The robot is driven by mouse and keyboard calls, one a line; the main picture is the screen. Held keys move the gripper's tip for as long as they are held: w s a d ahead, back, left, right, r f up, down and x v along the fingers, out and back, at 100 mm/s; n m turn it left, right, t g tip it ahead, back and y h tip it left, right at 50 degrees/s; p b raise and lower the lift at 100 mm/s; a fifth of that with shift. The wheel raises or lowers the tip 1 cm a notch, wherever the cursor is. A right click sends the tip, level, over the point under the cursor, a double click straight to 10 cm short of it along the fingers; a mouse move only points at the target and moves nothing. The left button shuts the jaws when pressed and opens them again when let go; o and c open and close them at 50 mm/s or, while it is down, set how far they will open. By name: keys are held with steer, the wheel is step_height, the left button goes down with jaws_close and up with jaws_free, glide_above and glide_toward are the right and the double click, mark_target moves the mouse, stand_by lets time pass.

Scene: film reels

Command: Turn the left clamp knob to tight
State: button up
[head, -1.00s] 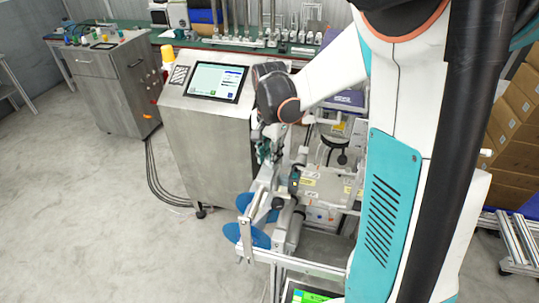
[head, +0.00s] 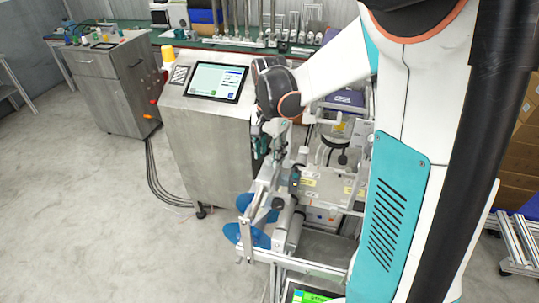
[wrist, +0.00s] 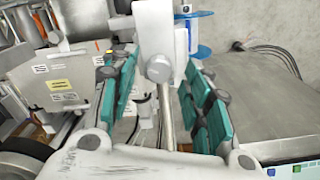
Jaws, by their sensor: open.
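My gripper (wrist: 160,78) is open, its teal-padded fingers spread to the left and right in the wrist view. A grey round knob-like piece (wrist: 159,69) on a pale upright bracket (wrist: 158,28) shows in the gap between the fingers, with a metal rod below it. The fingers do not appear to close on it. I cannot tell for certain whether this is the left clamp knob, or how tight it is. In the head view my gripper (head: 264,143) hangs beside the reel machine's frame (head: 258,203), partly hidden by my wrist.
Blue reels (head: 247,235) sit low on the machine frame; a blue spool (wrist: 200,50) shows in the wrist view. A steel cabinet with a screen (head: 217,80) stands close to the left of my gripper. Bare floor (head: 80,200) lies to the left.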

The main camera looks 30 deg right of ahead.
mark_target(269, 158)
step_height(269, 158, up, 11)
steer(key=shift+f, duration=0.15)
stand_by(0.4)
